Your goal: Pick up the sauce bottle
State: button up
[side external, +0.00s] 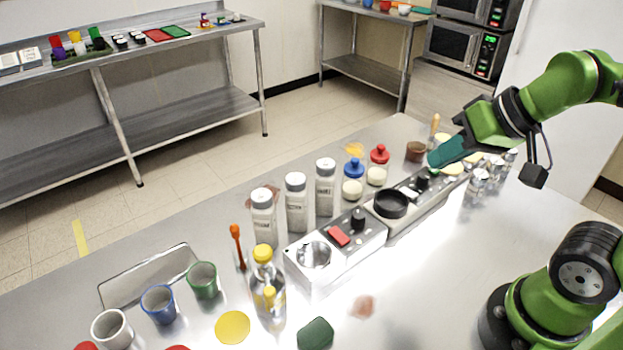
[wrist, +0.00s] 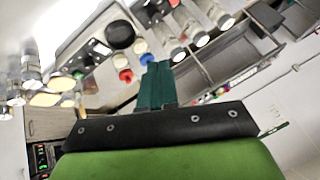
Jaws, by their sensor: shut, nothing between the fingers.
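A clear bottle with a yellow cap (side external: 277,308) stands upright at the front centre of the steel counter in the side view. A second yellow cap shows low against it, and I cannot tell whether that is a separate bottle. It is the likeliest sauce bottle, though I can read no label. My gripper (side external: 433,161) is far from it, above the right end of the counter near the metal units. Its teal fingers are together and empty. They also show together in the wrist view (wrist: 156,66), where I cannot make out the yellow-capped bottle.
Several white shakers (side external: 296,205) stand between the bottle and the back edge. Metal units with a black bowl (side external: 391,205) run across the counter. Cups (side external: 203,281) stand at the left. The front right of the counter is mostly clear.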

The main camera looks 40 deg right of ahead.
jog(key=o, duration=1.4)
